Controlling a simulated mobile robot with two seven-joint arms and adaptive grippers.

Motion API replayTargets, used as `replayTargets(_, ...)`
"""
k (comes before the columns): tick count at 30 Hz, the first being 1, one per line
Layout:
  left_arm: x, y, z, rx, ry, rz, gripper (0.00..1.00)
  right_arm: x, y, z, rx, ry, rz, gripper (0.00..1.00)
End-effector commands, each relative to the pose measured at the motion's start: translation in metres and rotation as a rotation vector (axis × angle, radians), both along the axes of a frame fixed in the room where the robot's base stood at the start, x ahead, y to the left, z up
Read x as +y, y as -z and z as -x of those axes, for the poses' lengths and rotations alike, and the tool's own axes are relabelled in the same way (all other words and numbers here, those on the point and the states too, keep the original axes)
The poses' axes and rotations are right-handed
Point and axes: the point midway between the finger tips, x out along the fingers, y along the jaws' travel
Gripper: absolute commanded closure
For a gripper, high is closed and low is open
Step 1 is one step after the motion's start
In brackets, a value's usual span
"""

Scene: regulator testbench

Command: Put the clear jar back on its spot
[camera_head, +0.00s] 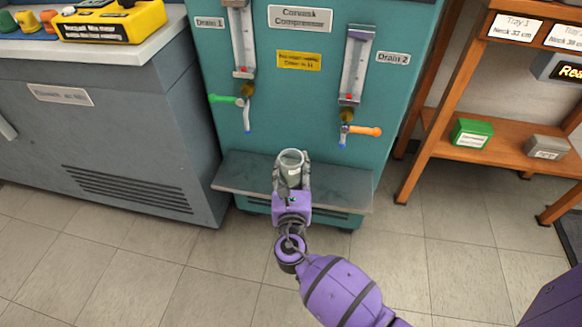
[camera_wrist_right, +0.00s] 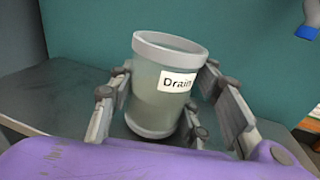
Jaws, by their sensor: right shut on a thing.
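The clear jar (camera_head: 291,161) is at the middle of the head view, in front of the teal compressor panel and over the grey ledge (camera_head: 240,171). In the right wrist view the jar (camera_wrist_right: 168,90) carries a white label reading "Drain" and leans slightly in the picture. My right gripper (camera_head: 291,180) is shut on the jar, with a finger on each side of it. Whether the jar's base touches the ledge or is just above it, I cannot tell. My left gripper is not in view.
Two drain tubes hang above the ledge, one with a green handle (camera_head: 224,99) and one with an orange handle (camera_head: 364,131). A grey cabinet (camera_head: 110,130) stands at the left. An orange shelf (camera_head: 510,146) stands at the right. The ledge is bare on both sides of the jar.

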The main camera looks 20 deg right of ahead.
Motion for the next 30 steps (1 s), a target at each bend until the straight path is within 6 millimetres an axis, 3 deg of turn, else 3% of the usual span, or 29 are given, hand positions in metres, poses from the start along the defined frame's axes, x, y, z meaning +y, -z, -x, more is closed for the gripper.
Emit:
replayTargets(15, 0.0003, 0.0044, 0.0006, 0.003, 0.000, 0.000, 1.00, 0.0001, 0.0065, -0.0001, -0.001, 0.000, 0.000, 0.87)
replayTargets(16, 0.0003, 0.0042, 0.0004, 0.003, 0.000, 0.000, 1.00, 0.0001, 0.0063, -0.0001, -0.001, 0.000, 0.000, 0.53)
replayTargets(20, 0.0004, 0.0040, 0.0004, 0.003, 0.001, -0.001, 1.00, 0.0001, 0.0060, -0.0001, -0.001, 0.000, 0.000, 0.36)
replayTargets(30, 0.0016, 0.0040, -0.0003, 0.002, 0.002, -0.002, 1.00, 0.0006, 0.0066, 0.0014, 0.001, 0.000, 0.000, 0.33)
